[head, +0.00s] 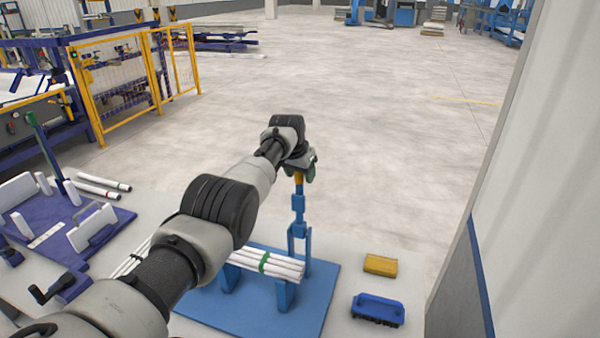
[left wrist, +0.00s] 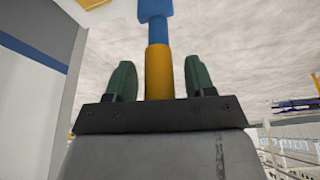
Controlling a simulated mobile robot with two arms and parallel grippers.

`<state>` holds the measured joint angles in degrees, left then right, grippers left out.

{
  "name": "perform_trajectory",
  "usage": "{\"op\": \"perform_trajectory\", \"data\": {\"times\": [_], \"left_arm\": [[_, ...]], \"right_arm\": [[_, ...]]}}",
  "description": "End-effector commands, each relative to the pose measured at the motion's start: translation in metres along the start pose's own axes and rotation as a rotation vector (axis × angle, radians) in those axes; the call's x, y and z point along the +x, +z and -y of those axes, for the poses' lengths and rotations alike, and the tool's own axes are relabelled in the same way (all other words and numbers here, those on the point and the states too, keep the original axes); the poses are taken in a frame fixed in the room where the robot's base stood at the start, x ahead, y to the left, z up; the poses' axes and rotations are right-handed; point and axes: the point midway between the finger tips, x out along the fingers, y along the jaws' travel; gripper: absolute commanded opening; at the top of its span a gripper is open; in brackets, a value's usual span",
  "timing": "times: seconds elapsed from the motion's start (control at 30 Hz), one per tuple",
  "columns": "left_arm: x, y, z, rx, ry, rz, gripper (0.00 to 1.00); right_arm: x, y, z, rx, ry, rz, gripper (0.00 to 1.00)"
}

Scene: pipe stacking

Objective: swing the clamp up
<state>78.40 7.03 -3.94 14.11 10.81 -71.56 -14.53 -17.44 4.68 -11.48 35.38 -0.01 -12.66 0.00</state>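The clamp (head: 298,203) is a blue jointed arm that stands upright at the back right of a blue base plate (head: 322,291). Its top end is a yellow grip (head: 298,179). My left gripper (head: 304,173) is at this top end. In the left wrist view the yellow grip (left wrist: 159,72) lies between the two green fingers of my left gripper (left wrist: 160,82), with a gap visible on each side. The gripper looks open around it. White pipes (head: 262,263) with a green band lie on blue supports beside the clamp. My left arm hides part of them. My right gripper is not in view.
A yellow block (head: 380,265) and a blue tool (head: 378,310) lie on the table to the right. A purple fixture (head: 75,232) and loose pipes (head: 104,184) are at the left. A wall (head: 530,180) closes off the right side. The floor behind is open.

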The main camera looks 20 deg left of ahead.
Motion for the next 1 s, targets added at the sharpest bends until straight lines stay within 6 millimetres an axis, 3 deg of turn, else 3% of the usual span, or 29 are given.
{"op": "perform_trajectory", "data": {"times": [0.33, 0.57, 0.7, 1.0], "left_arm": [[-0.002, 0.000, 0.000, 0.001, 0.000, 0.000, 0.54], [-0.015, -0.001, 0.001, 0.000, -0.001, -0.003, 0.54], [-0.030, 0.000, 0.001, 0.002, -0.002, -0.005, 0.54], [-0.085, -0.001, 0.001, 0.001, -0.001, -0.003, 0.54]], "right_arm": [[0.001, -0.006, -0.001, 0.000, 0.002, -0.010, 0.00], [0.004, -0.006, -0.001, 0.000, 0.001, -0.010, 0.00], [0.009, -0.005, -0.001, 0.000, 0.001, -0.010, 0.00], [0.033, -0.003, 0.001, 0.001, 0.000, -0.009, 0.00]]}}
